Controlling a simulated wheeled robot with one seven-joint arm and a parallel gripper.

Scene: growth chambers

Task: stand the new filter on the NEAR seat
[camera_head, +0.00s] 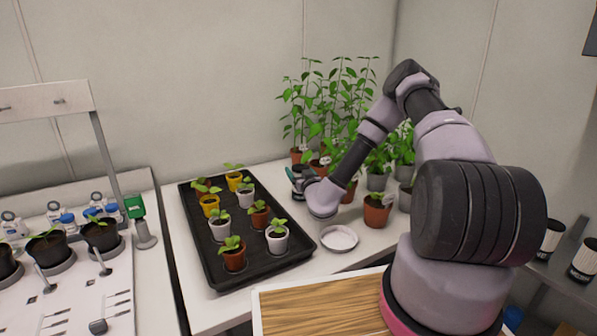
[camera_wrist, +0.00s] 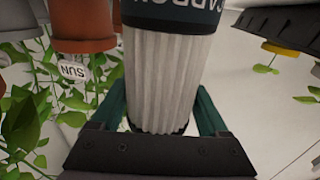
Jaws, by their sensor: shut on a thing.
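The filter (camera_wrist: 160,80) is a white pleated cylinder with a dark lettered band, seen upside down in the wrist view. My gripper (camera_wrist: 162,108) is shut on it, with one green finger on each side of the pleats. In the head view my gripper (camera_head: 303,183) is above the far part of the middle bench, between the black tray and the tall plants. I cannot tell which thing is the near seat. A pale round dish (camera_head: 338,238) lies on the bench in front of my gripper.
A black tray (camera_head: 205,258) of potted seedlings lies left of my gripper. Potted plants, including one in a terracotta pot (camera_head: 376,212), stand to its right. A wooden board (camera_head: 310,312) is at the front. Dark-and-white canisters (camera_head: 551,236) stand at the right edge.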

